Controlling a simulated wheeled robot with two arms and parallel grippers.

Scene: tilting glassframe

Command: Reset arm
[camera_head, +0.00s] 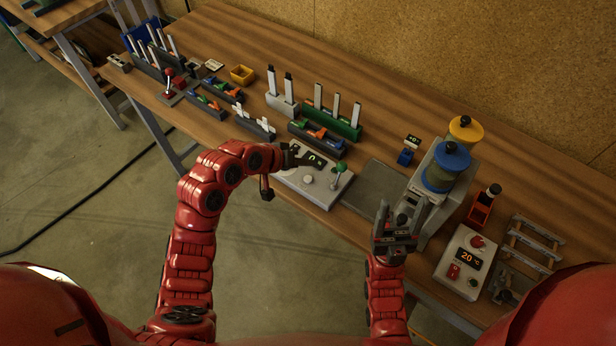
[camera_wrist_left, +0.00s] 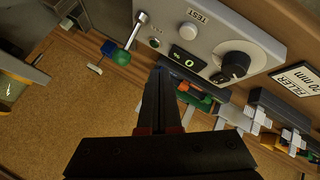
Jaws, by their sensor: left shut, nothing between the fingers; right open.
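My left gripper (camera_head: 300,156) is shut and empty above the back-left part of a light grey test panel (camera_head: 289,178) on the bench. The gripper's dark fingers (camera_wrist_left: 160,90) also show closed in the left wrist view, below the panel's display. The panel has a lever with a green ball (camera_head: 340,168), a white button (camera_head: 308,180) and a display reading 0 (camera_wrist_left: 188,59). In the left wrist view the lever's green ball (camera_wrist_left: 122,57) stands apart from my fingers. A black knob (camera_wrist_left: 234,66) also shows there. My right gripper (camera_head: 397,228) is open and empty near the bench's front edge.
A grey machine with blue and yellow spools (camera_head: 447,165) stands to the right. A control box reading 20 (camera_head: 463,262) is near the front edge. Racks of tools and a small yellow bin (camera_head: 242,74) fill the back left. A flat dark plate (camera_head: 374,190) lies between panel and machine.

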